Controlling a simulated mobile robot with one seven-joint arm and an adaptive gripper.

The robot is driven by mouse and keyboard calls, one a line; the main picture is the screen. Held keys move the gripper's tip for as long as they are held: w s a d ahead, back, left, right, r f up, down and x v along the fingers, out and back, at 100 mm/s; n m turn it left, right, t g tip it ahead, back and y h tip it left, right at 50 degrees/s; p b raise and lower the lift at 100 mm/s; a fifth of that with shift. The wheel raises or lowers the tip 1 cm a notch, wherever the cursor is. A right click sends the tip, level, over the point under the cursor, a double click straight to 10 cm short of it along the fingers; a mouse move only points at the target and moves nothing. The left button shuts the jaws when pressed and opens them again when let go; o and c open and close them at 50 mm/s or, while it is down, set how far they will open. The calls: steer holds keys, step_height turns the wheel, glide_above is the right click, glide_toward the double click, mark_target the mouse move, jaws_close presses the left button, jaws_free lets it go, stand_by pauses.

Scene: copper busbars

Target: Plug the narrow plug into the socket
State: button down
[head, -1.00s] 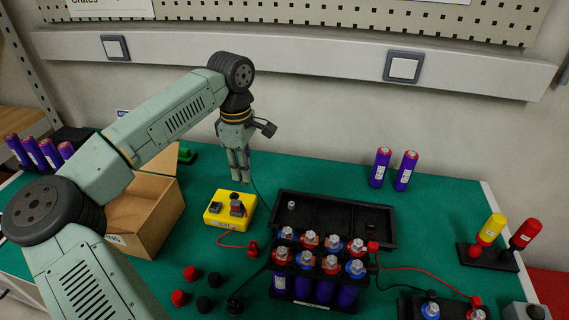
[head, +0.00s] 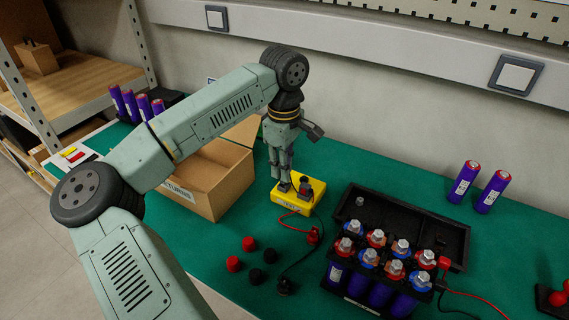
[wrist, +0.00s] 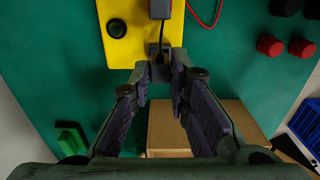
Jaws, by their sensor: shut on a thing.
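The yellow box (head: 291,206) stands on the green table, below my gripper (head: 285,185). My gripper points down with its fingertips at the box's left end. In the wrist view, the fingertips (wrist: 161,72) close on a small dark piece, which I take to be the narrow plug (wrist: 158,49); the fingers hide much of it. I cannot tell whether it sits in a socket or just above one. A taller dark block (head: 305,187) stands on the box right beside the fingers. A round black fitting (wrist: 116,29) shows on the yellow top in the wrist view.
An open cardboard box (head: 205,184) stands close on the left. Red caps (head: 248,244) and black caps (head: 256,276) lie in front. A black battery tray (head: 445,231) is to the right. Red and black cables run near the yellow box.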

steer(key=shift+f+b, duration=0.7)
steer(key=shift+f, duration=0.05)
steer(key=shift+f+b, duration=0.3)
steer(key=shift+b, duration=0.05)
steer(key=c, duration=1.4)
jaws_free()
steer(key=shift+r, duration=0.1)
steer(key=shift+c, duration=0.2)
steer(key=shift+r+p, duration=1.7)
steer(key=shift+r, duration=1.3)
